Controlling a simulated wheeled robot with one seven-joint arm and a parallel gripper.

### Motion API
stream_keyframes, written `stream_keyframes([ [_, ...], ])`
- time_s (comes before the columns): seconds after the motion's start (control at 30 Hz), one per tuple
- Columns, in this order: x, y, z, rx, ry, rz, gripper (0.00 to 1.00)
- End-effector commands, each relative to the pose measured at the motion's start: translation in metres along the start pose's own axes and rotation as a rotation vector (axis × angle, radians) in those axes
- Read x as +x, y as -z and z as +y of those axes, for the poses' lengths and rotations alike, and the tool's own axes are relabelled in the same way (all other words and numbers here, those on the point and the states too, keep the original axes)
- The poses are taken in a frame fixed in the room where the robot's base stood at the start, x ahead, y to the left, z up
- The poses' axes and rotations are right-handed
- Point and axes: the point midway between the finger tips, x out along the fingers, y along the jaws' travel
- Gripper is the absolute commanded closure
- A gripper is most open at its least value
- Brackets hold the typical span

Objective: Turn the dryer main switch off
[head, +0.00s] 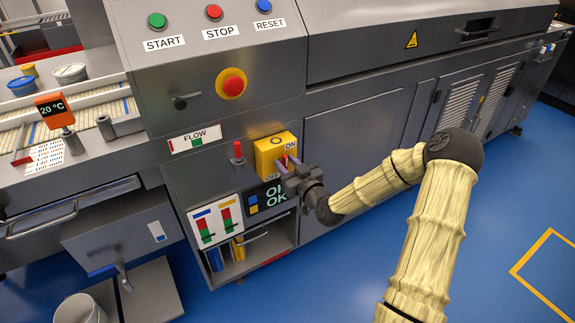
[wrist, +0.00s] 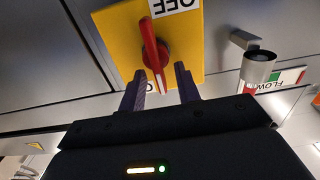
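The dryer main switch is a yellow box (head: 268,151) on the front of the grey machine, with an ON label at its upper right and an OFF label at its lower left. In the wrist view its yellow plate (wrist: 188,42) appears upside down, with OFF at the top edge. The red handle (wrist: 150,42) stands out from the plate; its white-marked end points down the picture, beside a label partly hidden by a finger. My gripper (wrist: 161,80) is open, with one finger on each side of that end and gaps visible. In the head view my gripper (head: 287,174) partly covers the switch.
A small red-topped lever (head: 238,152) stands left of the switch. Below are a display reading OK (head: 273,197) and an open shelf with binders. The wrist view shows a grey cylindrical knob (wrist: 257,66) close to the right finger. Blue floor is free at right.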

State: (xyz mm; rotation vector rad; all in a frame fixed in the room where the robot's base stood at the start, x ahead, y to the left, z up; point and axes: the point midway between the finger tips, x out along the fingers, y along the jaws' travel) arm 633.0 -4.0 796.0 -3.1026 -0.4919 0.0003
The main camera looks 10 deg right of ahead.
Motion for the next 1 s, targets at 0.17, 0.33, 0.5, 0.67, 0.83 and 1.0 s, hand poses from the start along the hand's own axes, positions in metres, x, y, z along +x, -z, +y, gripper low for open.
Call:
stream_keyframes([
  [0.17,-0.0004,-0.0001,0.0001,0.000,0.000,0.000,0.85],
  [0.33,-0.0005,-0.0006,0.0000,0.000,0.000,-0.001,1.00],
  [0.5,-0.0006,-0.0016,-0.0001,0.001,0.000,-0.004,1.00],
  [0.67,-0.0007,-0.0023,0.0001,0.014,0.001,-0.006,1.00],
  [0.83,-0.0008,-0.0029,0.0008,0.060,0.001,-0.008,1.00],
  [1.0,-0.0010,-0.0036,0.0027,0.147,0.000,-0.010,1.00],
])
